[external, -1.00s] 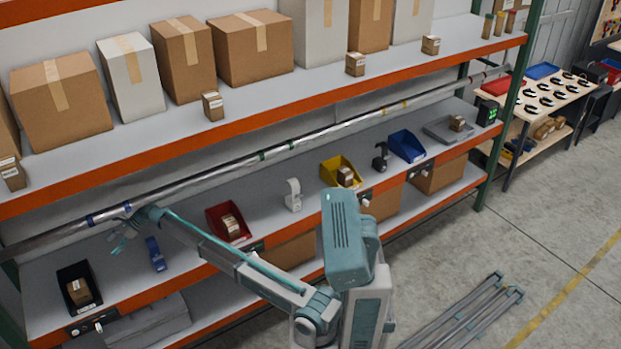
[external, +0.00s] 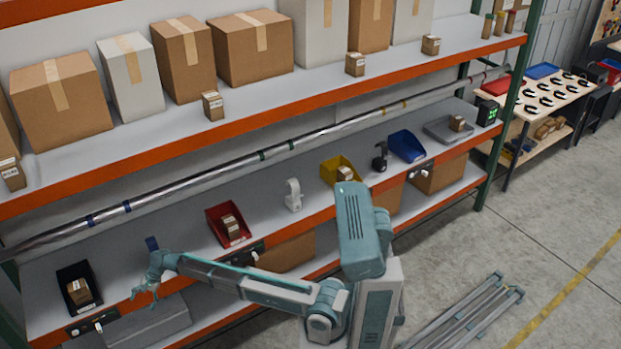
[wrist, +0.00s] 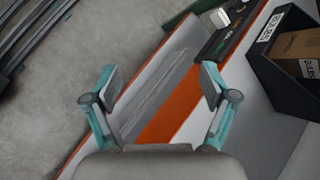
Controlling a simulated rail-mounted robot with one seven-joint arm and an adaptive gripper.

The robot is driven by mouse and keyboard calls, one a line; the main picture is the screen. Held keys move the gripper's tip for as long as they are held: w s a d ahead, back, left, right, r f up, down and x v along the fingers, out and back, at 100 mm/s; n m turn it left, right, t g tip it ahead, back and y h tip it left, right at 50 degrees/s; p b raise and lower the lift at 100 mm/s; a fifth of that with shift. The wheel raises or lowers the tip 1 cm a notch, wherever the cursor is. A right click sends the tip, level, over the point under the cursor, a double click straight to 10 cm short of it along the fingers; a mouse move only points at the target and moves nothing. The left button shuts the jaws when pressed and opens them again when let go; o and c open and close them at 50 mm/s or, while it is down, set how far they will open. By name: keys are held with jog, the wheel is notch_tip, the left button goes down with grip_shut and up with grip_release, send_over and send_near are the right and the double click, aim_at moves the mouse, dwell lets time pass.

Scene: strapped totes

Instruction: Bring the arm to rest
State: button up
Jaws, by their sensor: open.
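My gripper (external: 146,291) hangs in front of the lower shelf's orange edge, right of the black bin, at the end of my arm, which reaches out to the left. In the wrist view my gripper (wrist: 158,88) shows two fingers spread wide apart with nothing between them. Below the fingers are the orange shelf edge (wrist: 168,118) and a grey surface beside it. The black bin (external: 78,272) holds a small brown box and shows at the right of the wrist view (wrist: 262,62).
A red bin (external: 215,216), yellow bin (external: 328,172) and blue bin (external: 406,146) stand along the same shelf. A metal rail (external: 200,182) runs above it. Cartons (external: 62,103) fill the upper shelf. Grey bars (external: 470,315) lie on the floor, with open floor to the right.

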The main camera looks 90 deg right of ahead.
jog(key=s+a+f+n+g+h, duration=0.2)
jog(key=s+a+f+n, duration=0.35)
jog(key=s, duration=0.45)
jog(key=s+a+f+n+g+h, duration=0.2)
jog(key=s+a+f+n, duration=0.4)
jog(key=s, duration=0.4)
jog(key=s+a+f+n+g+h, duration=0.2)
jog(key=s+a+f+n, duration=0.2)
jog(key=s+n, duration=0.5)
jog(key=s+f+m+g+b, duration=0.1)
jog(key=s+f+g+b, duration=0.5)
jog(key=s+f, duration=2.2)
jog(key=s+b, duration=0.1)
jog(key=b, duration=0.3)
jog(key=shift+s+d+y, duration=0.2)
jog(key=shift+s+y, duration=0.1)
jog(key=shift+s, duration=0.1)
